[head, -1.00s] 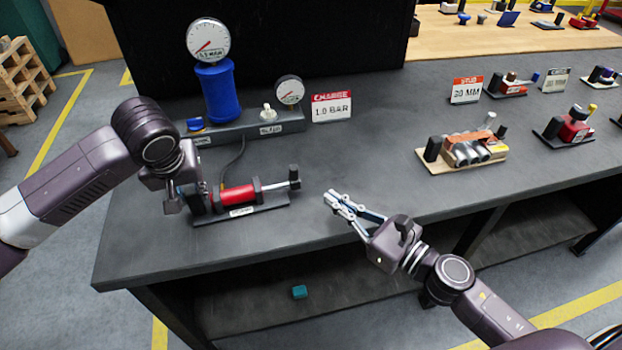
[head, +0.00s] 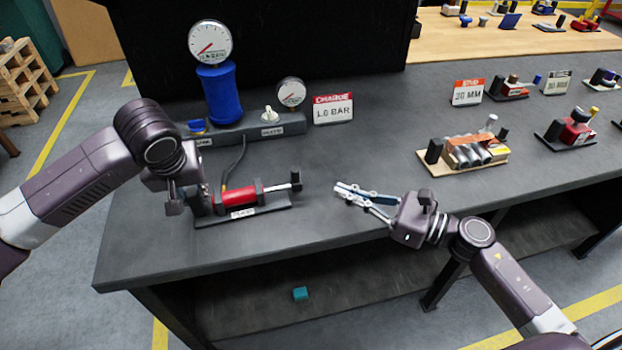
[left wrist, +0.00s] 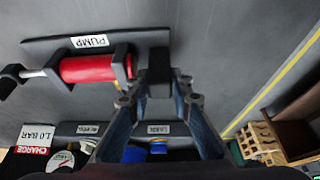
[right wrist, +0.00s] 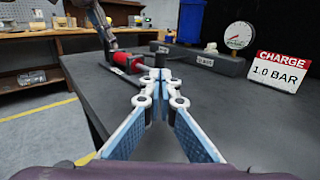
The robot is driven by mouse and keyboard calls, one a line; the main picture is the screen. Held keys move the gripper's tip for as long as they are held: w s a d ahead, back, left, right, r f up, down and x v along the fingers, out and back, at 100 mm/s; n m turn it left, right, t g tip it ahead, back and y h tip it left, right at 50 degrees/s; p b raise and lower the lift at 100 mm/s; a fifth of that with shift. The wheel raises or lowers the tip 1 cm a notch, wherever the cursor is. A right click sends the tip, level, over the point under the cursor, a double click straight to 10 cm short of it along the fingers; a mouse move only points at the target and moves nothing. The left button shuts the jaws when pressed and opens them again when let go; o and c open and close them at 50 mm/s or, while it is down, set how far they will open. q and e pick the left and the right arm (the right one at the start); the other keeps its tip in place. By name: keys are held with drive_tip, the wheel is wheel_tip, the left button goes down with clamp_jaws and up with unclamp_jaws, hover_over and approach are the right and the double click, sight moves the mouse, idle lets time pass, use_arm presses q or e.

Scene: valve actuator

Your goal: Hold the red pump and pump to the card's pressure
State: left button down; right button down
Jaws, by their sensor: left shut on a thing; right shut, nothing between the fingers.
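The red pump (head: 236,196) lies on its black base on the dark bench, with its rod and black handle (head: 296,181) pointing right. My left gripper (left wrist: 158,85) is shut on the black post (left wrist: 160,72) at the pump's left end. The pump also shows in the left wrist view (left wrist: 90,68). My right gripper (head: 340,187) is shut and empty, to the right of the handle and apart from it. The card (head: 333,108) reads CHARGE 1.0 BAR. A large gauge (head: 210,43) tops the blue cylinder (head: 219,92); its needle points lower left. A smaller gauge (head: 291,93) stands beside it.
A blue knob (head: 197,126) and a white switch (head: 268,114) sit on the grey manifold (head: 235,133) behind the pump. A wooden block with metal cylinders (head: 465,153) stands to the right. The bench between is clear.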

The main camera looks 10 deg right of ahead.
sight(299, 175)
drive_tip(key=x, duration=0.8)
drive_tip(key=shift+w+a, duration=0.2)
use_arm(q)
drive_tip(key=shift+d, duration=0.1)
use_arm(e)
drive_tip(key=shift+s+a, duration=0.15)
drive_tip(key=shift+a, duration=1.35)
drive_tip(key=shift+s+a, duration=0.1)
drive_tip(key=shift+a, duration=1.35)
drive_tip(key=v, duration=1.4)
drive_tip(key=shift+d, duration=0.15)
drive_tip(key=shift+w, duration=0.1)
use_arm(q)
drive_tip(key=c, duration=1.7)
unclamp_jaws()
drive_tip(key=shift+o, duration=0.2)
